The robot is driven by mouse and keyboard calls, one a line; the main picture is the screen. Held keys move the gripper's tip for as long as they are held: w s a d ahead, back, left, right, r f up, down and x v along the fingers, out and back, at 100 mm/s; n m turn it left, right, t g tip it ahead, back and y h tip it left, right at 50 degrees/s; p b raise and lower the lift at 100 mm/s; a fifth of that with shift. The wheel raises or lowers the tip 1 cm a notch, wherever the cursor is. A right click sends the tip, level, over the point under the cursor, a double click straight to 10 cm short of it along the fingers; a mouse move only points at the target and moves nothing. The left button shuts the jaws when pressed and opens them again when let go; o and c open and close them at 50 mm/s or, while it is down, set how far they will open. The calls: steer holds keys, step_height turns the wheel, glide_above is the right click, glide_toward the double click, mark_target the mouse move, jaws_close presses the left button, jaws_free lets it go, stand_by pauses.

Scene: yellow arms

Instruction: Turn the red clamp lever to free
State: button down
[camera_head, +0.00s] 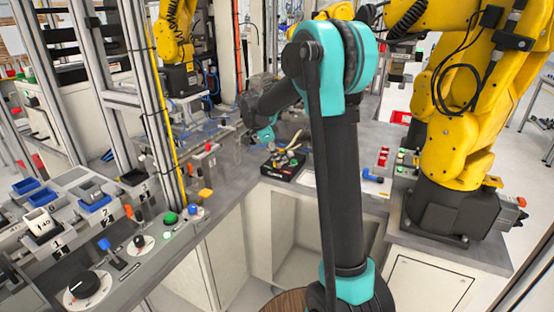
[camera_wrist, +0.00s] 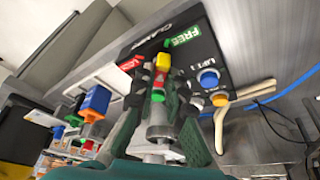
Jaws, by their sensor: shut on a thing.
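My gripper (camera_wrist: 157,88) is shut on the lever, one dark finger on each side. The lever points up in the picture, between a red label (camera_wrist: 131,62) at left and the green FREE label (camera_wrist: 182,38) at right. The fingers hide the lever's lower part and pivot. In the head view, my gripper (camera_head: 264,137) is low over the back of the bench, and I cannot make out the lever there.
A blue knob (camera_wrist: 209,78) marked LIFT 1 sits right of the lever, beside cream-coloured handles (camera_wrist: 243,94). A blue-topped part (camera_wrist: 96,101) stands at left.

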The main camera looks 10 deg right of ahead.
stand_by(0.3)
steer(key=c, duration=1.6)
jaws_free()
steer(key=shift+o, duration=0.2)
steer(key=v, duration=1.2)
steer(key=shift+d, duration=0.1)
steer(key=s+d+f+n+t+y, duration=0.1)
steer(key=s+d+f+n, duration=0.2)
steer(key=s, duration=0.7)
steer(key=s+d+f+n+t+y, duration=0.1)
steer(key=s+d+f+n+y, duration=0.1)
steer(key=s+f+n, duration=0.6)
steer(key=s+d+f+n+t+y, duration=0.1)
steer(key=s+d+f+n, duration=0.3)
steer(key=s+f, duration=0.7)
steer(key=shift+s+n+t+y, duration=0.3)
steer(key=shift+s+n, duration=0.25)
steer(key=shift+n, duration=0.15)
